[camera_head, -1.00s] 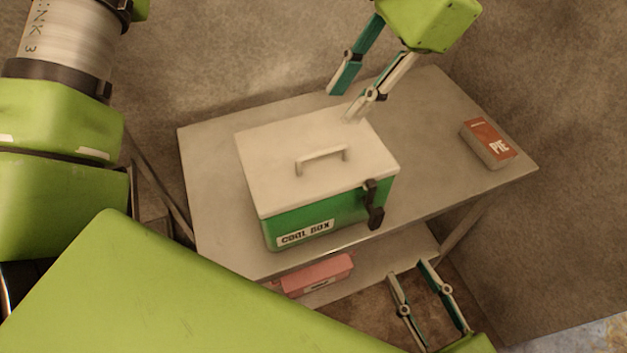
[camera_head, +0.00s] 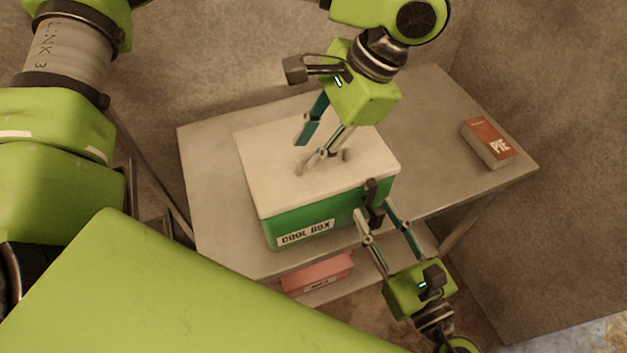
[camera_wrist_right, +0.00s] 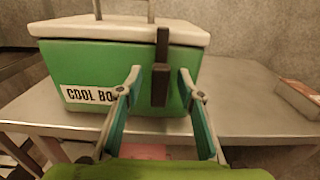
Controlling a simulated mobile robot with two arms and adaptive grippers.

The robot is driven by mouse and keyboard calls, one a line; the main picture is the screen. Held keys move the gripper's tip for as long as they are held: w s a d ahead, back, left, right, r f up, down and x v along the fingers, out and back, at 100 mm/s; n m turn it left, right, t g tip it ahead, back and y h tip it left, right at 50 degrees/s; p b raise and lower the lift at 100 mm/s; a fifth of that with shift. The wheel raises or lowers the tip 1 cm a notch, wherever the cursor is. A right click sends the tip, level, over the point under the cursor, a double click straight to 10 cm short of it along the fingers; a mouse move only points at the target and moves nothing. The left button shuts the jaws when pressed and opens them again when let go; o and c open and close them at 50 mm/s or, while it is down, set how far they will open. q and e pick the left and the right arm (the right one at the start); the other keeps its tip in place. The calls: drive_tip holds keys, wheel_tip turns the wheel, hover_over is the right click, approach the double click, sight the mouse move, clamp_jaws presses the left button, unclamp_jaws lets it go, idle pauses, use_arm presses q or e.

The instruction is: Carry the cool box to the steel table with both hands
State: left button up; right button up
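The cool box (camera_head: 262,232) is green with a white lid and a "COOL BOX" label. It stands upright on a grey metal table (camera_head: 215,240). A dark latch (camera_head: 374,197) is on its front, near the right corner. My left gripper (camera_head: 303,156) is over the lid with its fingers apart, at the handle, which is mostly hidden. Contact there cannot be told. My right gripper (camera_head: 375,208) is open in front of the box. In the right wrist view its fingers (camera_wrist_right: 160,78) stand on either side of the latch, not closed on it.
A red and white box marked "PIE" (camera_head: 489,143) lies on the table's right part. A pink box (camera_head: 318,273) is on the lower shelf. Walls close in behind and to the right.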

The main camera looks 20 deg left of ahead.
use_arm(q)
drive_tip(key=shift+a+f, duration=0.25)
drive_tip(key=shift+f, duration=0.25)
use_arm(e)
drive_tip(key=shift+w+a, duration=0.35)
drive_tip(key=shift+w, duration=0.05)
use_arm(q)
drive_tip(key=shift+s, duration=0.1)
clamp_jaws()
use_arm(e)
clamp_jaws()
use_arm(q)
drive_tip(key=shift+r, duration=0.25)
use_arm(e)
drive_tip(key=shift+r, duration=0.4)
